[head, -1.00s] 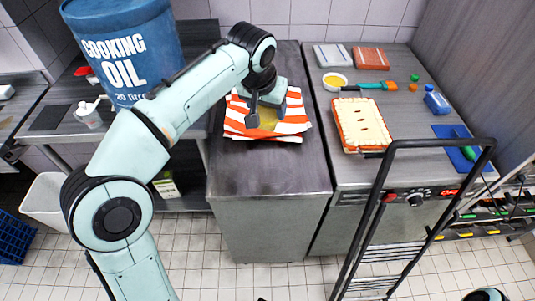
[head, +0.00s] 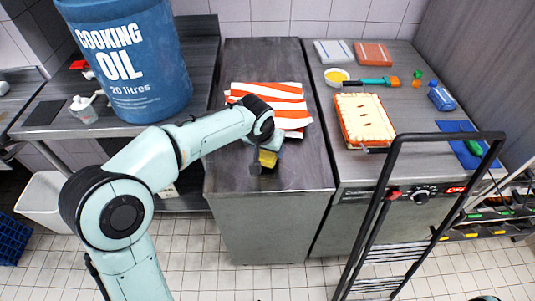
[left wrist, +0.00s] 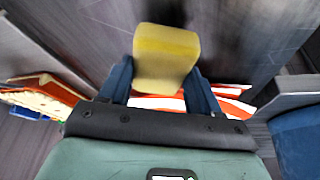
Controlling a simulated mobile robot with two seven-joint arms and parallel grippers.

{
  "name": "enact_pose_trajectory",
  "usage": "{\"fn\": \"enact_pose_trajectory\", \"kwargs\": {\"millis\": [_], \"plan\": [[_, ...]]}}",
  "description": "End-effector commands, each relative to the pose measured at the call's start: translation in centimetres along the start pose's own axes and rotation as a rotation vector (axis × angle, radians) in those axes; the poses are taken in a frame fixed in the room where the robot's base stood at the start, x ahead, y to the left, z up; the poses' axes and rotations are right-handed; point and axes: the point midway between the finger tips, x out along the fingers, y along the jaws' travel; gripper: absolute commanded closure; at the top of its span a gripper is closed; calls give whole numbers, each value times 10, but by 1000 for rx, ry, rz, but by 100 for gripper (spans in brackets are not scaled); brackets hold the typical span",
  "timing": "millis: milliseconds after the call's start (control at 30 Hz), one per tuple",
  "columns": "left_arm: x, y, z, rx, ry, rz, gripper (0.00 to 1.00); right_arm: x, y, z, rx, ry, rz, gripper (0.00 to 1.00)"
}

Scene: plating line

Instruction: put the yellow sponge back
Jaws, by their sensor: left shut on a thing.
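The yellow sponge (left wrist: 166,55) is between the fingers of my left gripper (left wrist: 160,85) in the left wrist view. In the head view the sponge (head: 267,158) shows as a small yellow patch at the fingertips of my left gripper (head: 262,165), over the front part of the dark middle counter (head: 235,185). The gripper is shut on it. Part of the sponge is hidden by the gripper in the head view. I cannot tell how far it is above the counter. My right gripper does not show.
Red-and-white striped cloths (head: 285,98) lie behind the gripper on the counter. A blue cooking oil drum (head: 135,65) stands on the left. A baking dish (head: 364,118), brush (head: 370,81) and blue mat (head: 460,150) are on the right counter. A dark trolley frame (head: 375,215) stands in front.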

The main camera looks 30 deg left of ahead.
Motion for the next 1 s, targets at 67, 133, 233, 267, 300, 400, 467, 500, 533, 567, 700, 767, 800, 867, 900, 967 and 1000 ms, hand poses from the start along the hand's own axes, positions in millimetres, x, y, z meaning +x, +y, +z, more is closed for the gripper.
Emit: {"fn": "enact_pose_trajectory", "kwargs": {"millis": [67,133,233,267,300,400,467,500,533,567,700,767,800,867,900,967,1000], "plan": [[14,0,6,0,-4,-1,62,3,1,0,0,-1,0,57],[21,0,9,0,-2,-1,62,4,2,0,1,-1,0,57],[25,0,11,0,-1,-1,62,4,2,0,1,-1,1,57],[25,0,11,0,0,-1,62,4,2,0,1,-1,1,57],[25,0,10,0,0,-1,62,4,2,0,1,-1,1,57],[25,0,10,0,0,-1,62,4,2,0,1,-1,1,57],[25,0,10,0,0,-1,62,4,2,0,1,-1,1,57],[26,0,11,0,0,-1,62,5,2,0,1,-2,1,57],[27,0,11,0,-1,-1,62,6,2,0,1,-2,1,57],[28,0,12,0,-1,-1,62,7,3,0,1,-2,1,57],[27,0,11,0,-1,-1,12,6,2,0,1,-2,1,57],[27,0,11,0,-1,-1,12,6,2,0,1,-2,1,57],[27,0,11,0,-1,-1,12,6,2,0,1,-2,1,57],[27,0,11,0,-1,-1,12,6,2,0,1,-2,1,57],[27,0,11,0,-1,-1,12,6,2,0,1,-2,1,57],[25,0,10,0,0,-1,12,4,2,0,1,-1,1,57],[23,0,10,0,0,-1,12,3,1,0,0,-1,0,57]]}}
